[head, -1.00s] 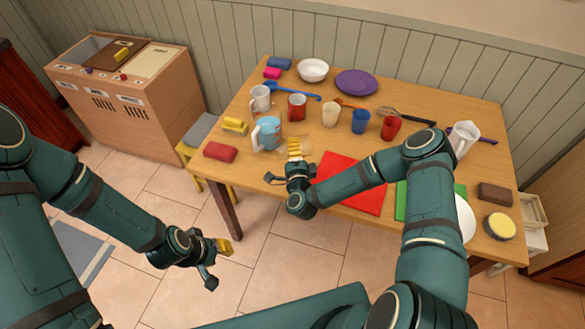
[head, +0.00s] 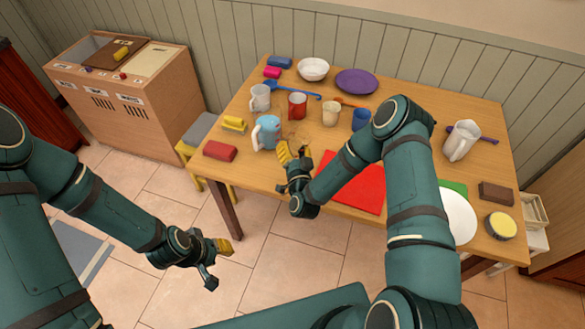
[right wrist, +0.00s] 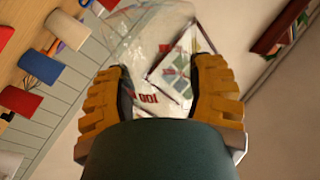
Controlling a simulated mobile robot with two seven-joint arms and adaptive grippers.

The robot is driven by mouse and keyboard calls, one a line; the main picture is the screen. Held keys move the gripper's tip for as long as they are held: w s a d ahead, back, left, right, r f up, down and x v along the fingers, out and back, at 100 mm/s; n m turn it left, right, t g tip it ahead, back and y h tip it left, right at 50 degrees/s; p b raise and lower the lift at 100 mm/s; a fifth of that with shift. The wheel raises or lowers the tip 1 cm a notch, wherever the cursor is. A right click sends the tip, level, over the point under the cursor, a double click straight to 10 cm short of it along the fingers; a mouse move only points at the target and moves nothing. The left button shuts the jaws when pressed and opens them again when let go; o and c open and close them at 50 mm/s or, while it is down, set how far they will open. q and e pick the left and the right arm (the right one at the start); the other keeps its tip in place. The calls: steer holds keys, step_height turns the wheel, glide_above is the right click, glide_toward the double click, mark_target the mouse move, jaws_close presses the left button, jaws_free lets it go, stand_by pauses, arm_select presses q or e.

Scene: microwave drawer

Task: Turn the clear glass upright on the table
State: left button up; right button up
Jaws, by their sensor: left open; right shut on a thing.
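The clear glass (right wrist: 150,35) is between the two yellow fingers of my right gripper (right wrist: 158,88) in the right wrist view. The gripper is shut on it. In the head view the glass is faint and hard to make out, by the yellow fingers of my right gripper (head: 293,153) near the table's front edge. I cannot tell whether it touches the table. My left gripper (head: 222,262) is open and empty, low in front of the table on the left.
A light blue pitcher (head: 267,133) stands close left of my right gripper. A red mug (head: 297,105), a cream cup (head: 331,112) and a blue cup (head: 361,119) stand behind. A red mat (head: 355,187) lies to the right on the wooden table (head: 240,160).

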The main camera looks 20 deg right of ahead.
steer(key=shift+n, duration=0.3)
steer(key=n+b, duration=0.1)
steer(key=n, duration=0.3)
steer(key=shift+n+y, duration=0.3)
steer(key=shift+n, duration=0.9)
